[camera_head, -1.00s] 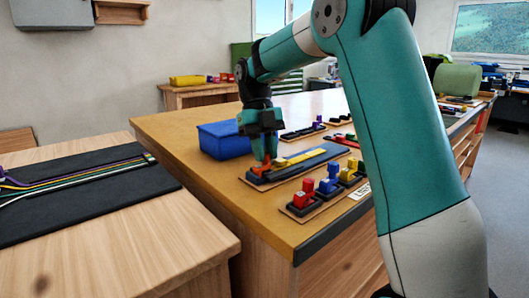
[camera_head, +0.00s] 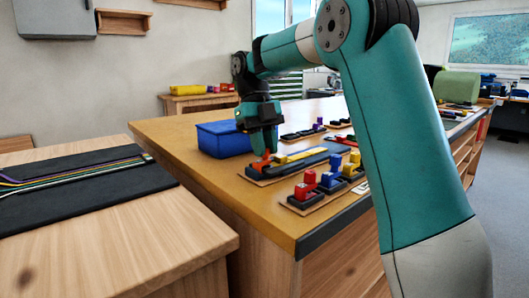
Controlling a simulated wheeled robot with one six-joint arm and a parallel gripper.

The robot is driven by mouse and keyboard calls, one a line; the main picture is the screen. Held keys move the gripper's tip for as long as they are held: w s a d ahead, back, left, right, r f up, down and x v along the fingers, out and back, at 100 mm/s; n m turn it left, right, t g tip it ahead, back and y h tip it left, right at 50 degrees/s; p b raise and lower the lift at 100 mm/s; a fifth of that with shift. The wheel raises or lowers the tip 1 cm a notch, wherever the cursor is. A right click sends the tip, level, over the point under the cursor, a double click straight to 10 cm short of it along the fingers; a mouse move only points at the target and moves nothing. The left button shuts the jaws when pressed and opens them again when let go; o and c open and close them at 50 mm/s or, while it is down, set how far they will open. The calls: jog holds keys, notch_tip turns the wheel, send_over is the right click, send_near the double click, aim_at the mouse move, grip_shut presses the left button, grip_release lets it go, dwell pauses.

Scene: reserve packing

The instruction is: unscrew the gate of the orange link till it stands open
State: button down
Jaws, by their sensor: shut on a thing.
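The orange link (camera_head: 259,166) lies at the left end of a dark holder (camera_head: 300,162) on the yellow-brown table top, with a yellow strap beside it. My gripper (camera_head: 264,152) points down over the orange link and is shut on an orange part of it. The fingertips hide much of the link. The gate is too small and covered for me to tell whether it stands open or closed.
A blue bin (camera_head: 219,139) stands just left of my gripper. Red, blue and yellow pieces on dark bases (camera_head: 310,190) stand at the front right. More small pieces lie behind. The front left of the table top (camera_head: 225,182) is clear.

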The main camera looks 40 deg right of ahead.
jog(key=shift+f+n+b, duration=0.15)
jog(key=shift+n+b, duration=0.45)
jog(key=shift+b, duration=0.25)
jog(key=shift+n+h+b, duration=0.45)
jog(key=shift+n+h, duration=0.05)
jog(key=shift+n, duration=0.1)
jog(key=n, duration=0.1)
jog(key=n+h+b, duration=0.1)
jog(key=n, duration=0.1)
jog(key=shift+r+n, duration=0.25)
jog(key=shift+n, duration=0.05)
jog(key=c, duration=0.9)
grip_release()
jog(key=shift+r, duration=0.1)
